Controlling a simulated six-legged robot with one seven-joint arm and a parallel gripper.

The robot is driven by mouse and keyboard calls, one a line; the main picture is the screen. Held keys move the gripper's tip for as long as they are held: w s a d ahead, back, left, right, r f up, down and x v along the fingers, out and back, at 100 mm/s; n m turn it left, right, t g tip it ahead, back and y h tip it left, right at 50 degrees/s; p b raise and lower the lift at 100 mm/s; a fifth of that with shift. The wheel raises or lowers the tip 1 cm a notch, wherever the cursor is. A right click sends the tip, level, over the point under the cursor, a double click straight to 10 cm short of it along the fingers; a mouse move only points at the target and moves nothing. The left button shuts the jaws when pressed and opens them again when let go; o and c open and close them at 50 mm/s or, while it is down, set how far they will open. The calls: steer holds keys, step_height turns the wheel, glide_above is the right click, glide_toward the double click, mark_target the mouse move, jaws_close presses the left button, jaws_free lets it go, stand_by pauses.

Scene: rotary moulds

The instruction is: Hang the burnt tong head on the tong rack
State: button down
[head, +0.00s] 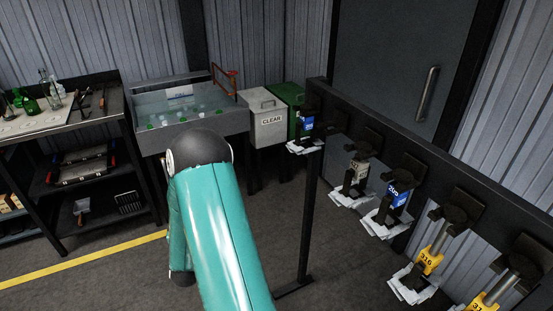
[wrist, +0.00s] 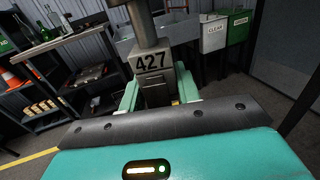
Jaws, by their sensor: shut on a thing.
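My gripper (wrist: 158,92) is shut on a grey block marked 427, a tong head (wrist: 152,62) with a round metal shaft rising from it. The teal fingers stand on both sides of the block; its lower end is partly hidden by my wrist. Whether it is burnt cannot be told. In the head view my gripper is hidden behind my teal arm. The tong rack (head: 310,220) is a dark rail on posts at the right. Several heads hang along it, with blue (head: 397,195), beige (head: 355,175) and yellow (head: 432,258) blocks.
A water trough (head: 190,140) stands at the back, beside a white CLEAR bin (head: 265,132) and a green bin (head: 291,95). A dark shelf unit (head: 95,128) with bottles and tools is at the left. Floor between my arm and the rack looks clear.

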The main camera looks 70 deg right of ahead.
steer(key=s+d+r+m+g+h, duration=0.2)
steer(key=s+d+r+m+g, duration=0.1)
steer(key=s+d+r+g, duration=0.3)
steer(key=s+d+r+m+g+h, duration=0.1)
steer(key=s+d+r+m+g, duration=0.3)
steer(key=s+r, duration=0.4)
steer(key=s+d+r+m+g+y, duration=0.15)
steer(key=s+r+m+g, duration=0.5)
steer(key=s, duration=0.75)
steer(key=s+d+r+n+g, duration=0.1)
steer(key=s+d, duration=0.8)
steer(key=d, duration=0.1)
steer(key=shift+s+r+n, duration=0.15)
steer(key=shift+s+n, duration=0.2)
steer(key=shift+f, duration=0.4)
stand_by(0.4)
steer(key=c, duration=0.9)
jaws_free()
steer(key=shift+f, duration=0.1)
